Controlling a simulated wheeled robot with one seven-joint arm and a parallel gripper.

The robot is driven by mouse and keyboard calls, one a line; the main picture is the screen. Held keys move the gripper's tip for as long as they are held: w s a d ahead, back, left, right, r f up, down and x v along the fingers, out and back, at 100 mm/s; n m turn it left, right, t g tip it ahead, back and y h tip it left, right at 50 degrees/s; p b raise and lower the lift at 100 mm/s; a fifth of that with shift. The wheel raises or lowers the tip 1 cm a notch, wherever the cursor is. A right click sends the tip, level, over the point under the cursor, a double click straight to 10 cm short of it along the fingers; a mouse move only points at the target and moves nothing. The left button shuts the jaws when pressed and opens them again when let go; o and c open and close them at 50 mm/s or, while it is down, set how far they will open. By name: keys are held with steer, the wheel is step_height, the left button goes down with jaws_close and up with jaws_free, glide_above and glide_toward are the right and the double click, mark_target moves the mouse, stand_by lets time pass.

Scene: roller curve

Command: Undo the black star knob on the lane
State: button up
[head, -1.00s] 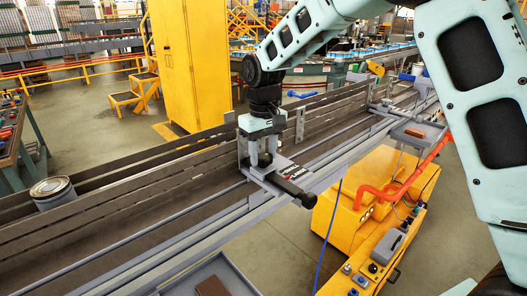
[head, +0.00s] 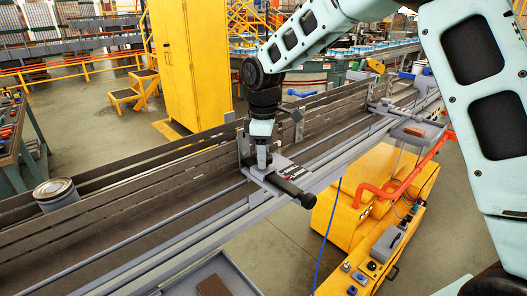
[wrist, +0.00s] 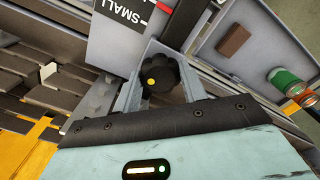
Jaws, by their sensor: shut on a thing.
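The black star knob (wrist: 165,82) shows in the wrist view, dark and lobed, with a yellow dot on one lobe. My gripper (wrist: 160,85) is shut on it, with one grey finger at each side of it. In the head view my gripper (head: 263,167) points down at the lane (head: 110,237), seen edge-on, and the knob is hidden by the fingers there. A grey plate (head: 284,168) with a size label lies right beside the gripper. The word SMALL and a red mark show on that plate in the wrist view (wrist: 105,40).
A black handle (head: 295,192) sticks out from the plate toward the front. A metal can (head: 56,192) stands at the lane's left. A tray (head: 215,275) with a brown block (head: 212,286) hangs at the front. Yellow machinery (head: 375,190) stands at the right.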

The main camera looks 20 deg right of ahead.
steer(key=shift+s+f+n, duration=0.15)
steer(key=shift+f+n, duration=0.1)
steer(key=shift+n, duration=0.25)
steer(key=o, duration=1)
steer(key=shift+r, duration=0.1)
steer(key=shift+r, duration=0.25)
step_height(320, 180, up, 17)
steer(key=b, duration=0.3)
steer(key=shift+b, duration=0.4)
steer(key=shift+f, duration=0.1)
